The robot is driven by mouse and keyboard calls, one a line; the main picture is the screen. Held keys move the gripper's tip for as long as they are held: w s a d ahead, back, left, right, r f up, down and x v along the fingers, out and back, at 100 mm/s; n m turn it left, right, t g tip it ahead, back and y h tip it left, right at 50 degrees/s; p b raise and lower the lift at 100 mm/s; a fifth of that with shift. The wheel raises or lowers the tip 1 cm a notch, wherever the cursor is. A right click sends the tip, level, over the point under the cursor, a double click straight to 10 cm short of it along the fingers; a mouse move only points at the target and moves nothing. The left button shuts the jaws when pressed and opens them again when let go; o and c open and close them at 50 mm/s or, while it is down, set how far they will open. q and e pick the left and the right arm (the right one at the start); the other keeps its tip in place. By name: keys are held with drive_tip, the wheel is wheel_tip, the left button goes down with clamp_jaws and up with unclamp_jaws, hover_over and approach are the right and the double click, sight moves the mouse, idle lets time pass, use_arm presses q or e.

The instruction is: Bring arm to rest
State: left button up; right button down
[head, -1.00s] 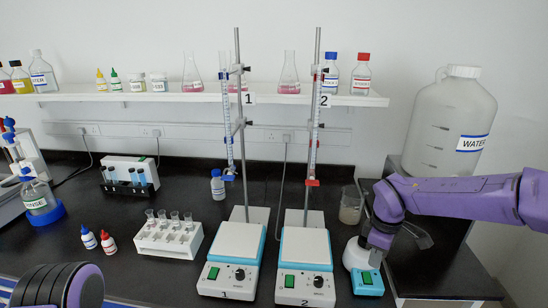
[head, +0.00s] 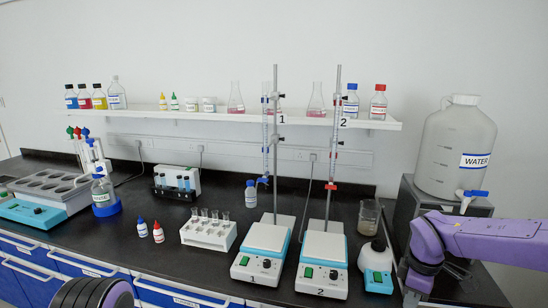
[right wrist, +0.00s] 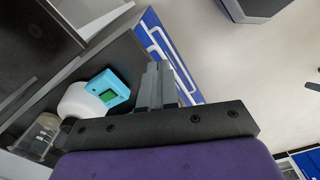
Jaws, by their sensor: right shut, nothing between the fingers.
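My right arm (head: 490,240), purple with a dark wrist, reaches in from the right in the head view, its wrist low by the bench's front right. My right gripper (right wrist: 158,82) shows in the right wrist view with its grey fingers together and nothing between them. It points past the bench's front edge, apart from the small white-and-teal device (head: 377,262), also seen in the right wrist view (right wrist: 110,88). A rounded dark part of my left arm (head: 95,293) shows at the bottom left of the head view. My left gripper is out of view.
A beaker (head: 369,217) stands behind the device. Two stirrer plates (head: 262,240) (head: 323,246) carry tall burette stands. A large water container (head: 452,140) sits on a dark block (head: 403,215) at the right. Blue drawers (head: 60,266) lie below the bench front.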

drive_tip(key=s+d+f+n+t+h, duration=0.1)
drive_tip(key=d+f+n+h, duration=0.2)
drive_tip(key=n, duration=0.8)
drive_tip(key=s+d+f+n+t+h+b, duration=0.15)
drive_tip(key=f+n, duration=0.35)
drive_tip(key=n, duration=0.5)
drive_tip(key=s+d+f+n+t+h, duration=0.15)
drive_tip(key=f+n+h, duration=0.25)
drive_tip(key=n, duration=0.7)
use_arm(q)
drive_tip(key=f, duration=0.1)
drive_tip(key=f+b, duration=0.2)
drive_tip(key=shift+w+f, duration=0.35)
drive_tip(key=shift+f, duration=0.05)
use_arm(e)
drive_tip(key=s+a+f+n+y, duration=0.2)
drive_tip(key=s+a+f+n, duration=0.2)
drive_tip(key=s+f+n, duration=0.5)
drive_tip(key=s+a+f+n+g+y, duration=0.1)
drive_tip(key=s+a+f+n+y, duration=0.2)
drive_tip(key=s+f+n, duration=0.7)
drive_tip(key=s+n, duration=0.3)
drive_tip(key=s, duration=0.3)
drive_tip(key=shift+s+a+f, duration=0.15)
drive_tip(key=shift+s+a, duration=0.15)
drive_tip(key=shift+a, duration=0.1)
